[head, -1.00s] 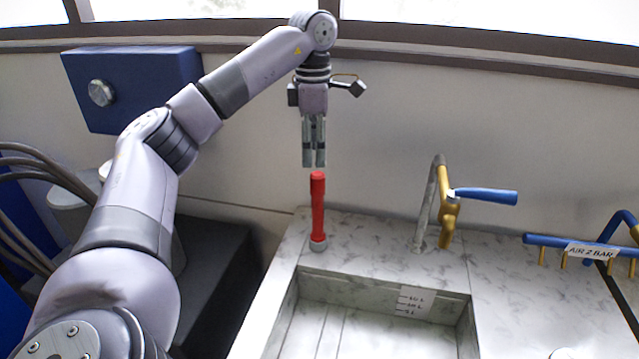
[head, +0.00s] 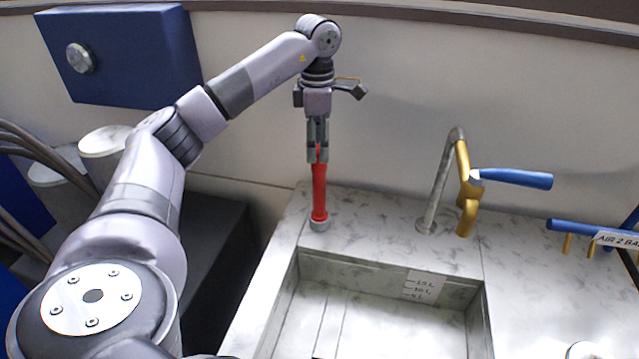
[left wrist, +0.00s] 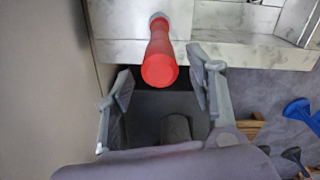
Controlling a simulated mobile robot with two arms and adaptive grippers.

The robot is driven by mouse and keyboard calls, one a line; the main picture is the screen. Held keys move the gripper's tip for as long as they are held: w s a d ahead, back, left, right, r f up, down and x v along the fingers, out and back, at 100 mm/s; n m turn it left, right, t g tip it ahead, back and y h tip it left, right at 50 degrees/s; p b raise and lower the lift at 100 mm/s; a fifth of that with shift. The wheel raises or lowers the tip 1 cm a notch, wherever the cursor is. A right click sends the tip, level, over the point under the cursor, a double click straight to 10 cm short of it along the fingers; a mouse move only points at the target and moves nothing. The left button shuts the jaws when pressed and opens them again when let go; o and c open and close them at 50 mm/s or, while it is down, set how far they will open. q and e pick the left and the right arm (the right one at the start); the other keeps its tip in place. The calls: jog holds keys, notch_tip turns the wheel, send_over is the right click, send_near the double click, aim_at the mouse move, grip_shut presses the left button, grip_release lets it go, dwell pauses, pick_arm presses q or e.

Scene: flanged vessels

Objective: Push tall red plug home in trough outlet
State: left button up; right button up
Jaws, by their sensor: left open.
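The tall red plug (head: 319,192) stands upright in a grey collar (head: 319,225) at the back left corner of the marble trough (head: 287,250). My left gripper (head: 318,158) points down at the plug's top, and its fingers overlap the top in the head view. In the left wrist view the plug's round red end (left wrist: 160,70) shows between and just beyond the two spread fingers (left wrist: 160,92). The gripper is open and does not grip the plug. How deep the plug sits in the collar is hidden. My right gripper is not in view.
A tap with a blue lever (head: 512,179) stands right of the plug on the trough's back ledge. A blue bar fitting with a label (head: 619,241) is at the far right. The wall (head: 420,90) is close behind. The basin (head: 370,315) looks empty.

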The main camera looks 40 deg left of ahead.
aim_at(318, 165)
pick_arm(q)
jog(key=shift+s+f, duration=0.1)
jog(key=shift+f, duration=0.4)
jog(key=shift+d+f+p, duration=0.1)
jog(key=shift+f+p, duration=0.2)
notch_tip(318, 165, down, 4)
jog(key=shift+r+p, duration=0.1)
jog(key=shift+p, duration=0.6)
jog(key=shift+f, duration=0.45)
grip_shut()
